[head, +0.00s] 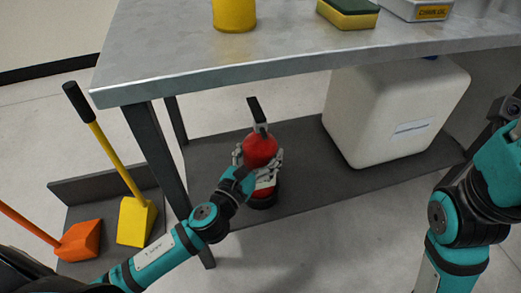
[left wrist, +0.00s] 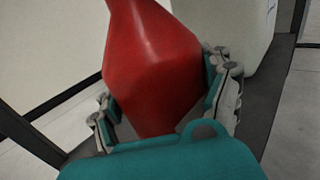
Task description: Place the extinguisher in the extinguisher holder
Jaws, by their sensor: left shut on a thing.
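A red extinguisher (head: 261,147) with a black handle and black base stands upright at the dark lower shelf of the metal table. My left gripper (head: 258,160) is shut around its body. In the left wrist view the red body (left wrist: 152,70) fills the middle, with the fingers (left wrist: 168,105) on both sides of it. The base appears at or just above the shelf; I cannot tell if it touches. My right arm shows at the right edge, but its gripper is out of view. I cannot make out an extinguisher holder.
A white container (head: 385,115) stands right of the extinguisher on the lower shelf (head: 310,195). The metal tabletop (head: 170,50) overhangs it and carries a yellow cup (head: 234,14) and a sponge (head: 347,12). Yellow (head: 136,220) and orange (head: 80,242) long-handled tools stand at left.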

